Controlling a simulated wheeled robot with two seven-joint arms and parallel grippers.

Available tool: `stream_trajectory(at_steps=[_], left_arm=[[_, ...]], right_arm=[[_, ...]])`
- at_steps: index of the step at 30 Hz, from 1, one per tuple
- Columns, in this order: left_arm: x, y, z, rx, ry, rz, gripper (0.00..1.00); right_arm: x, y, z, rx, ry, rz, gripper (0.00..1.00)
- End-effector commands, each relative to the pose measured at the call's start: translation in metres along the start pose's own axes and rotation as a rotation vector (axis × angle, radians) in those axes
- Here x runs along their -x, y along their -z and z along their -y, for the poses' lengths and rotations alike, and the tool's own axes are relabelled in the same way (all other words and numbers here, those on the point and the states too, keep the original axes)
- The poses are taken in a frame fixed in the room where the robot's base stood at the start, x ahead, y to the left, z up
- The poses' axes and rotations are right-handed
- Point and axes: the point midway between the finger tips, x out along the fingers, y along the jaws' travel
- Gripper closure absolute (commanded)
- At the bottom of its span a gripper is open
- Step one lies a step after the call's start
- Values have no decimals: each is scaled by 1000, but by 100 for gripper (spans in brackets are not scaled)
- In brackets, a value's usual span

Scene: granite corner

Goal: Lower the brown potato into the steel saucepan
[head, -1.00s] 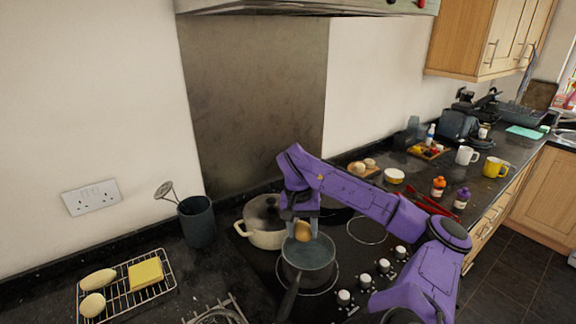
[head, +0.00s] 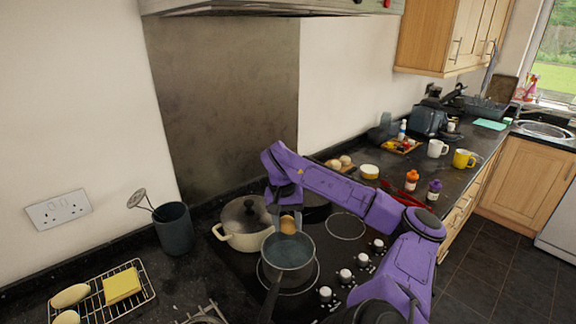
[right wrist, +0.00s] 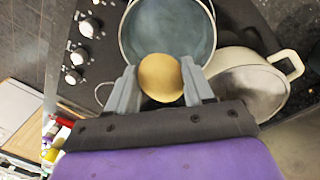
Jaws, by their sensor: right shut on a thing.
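The brown potato (head: 288,223) is held between the fingertips of my right gripper (head: 287,214), at the far rim of the steel saucepan in the head view. In the right wrist view the potato (right wrist: 161,77) sits between both grey fingers and overlaps the near edge of the pan's opening. The steel saucepan (head: 288,256) stands upright on the hob, its dark handle toward me. Its inside (right wrist: 168,35) looks empty where it shows. The potato's height above the rim is hard to tell. My left gripper is not in view.
A cream lidded pot (head: 245,232) stands on the hob (head: 335,262) just left of the saucepan. A utensil holder (head: 174,228) and a wire rack (head: 98,300) with a yellow sponge (head: 122,286) are further left. Mugs, bottles and a board with food line the counter at right.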

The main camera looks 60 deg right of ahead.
Motion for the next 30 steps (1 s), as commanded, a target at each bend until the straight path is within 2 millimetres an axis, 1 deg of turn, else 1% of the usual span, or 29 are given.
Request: stream_trajectory(at_steps=[30], left_arm=[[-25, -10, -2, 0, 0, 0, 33]], right_arm=[[-59, 0, 6, 1, 0, -1, 80]])
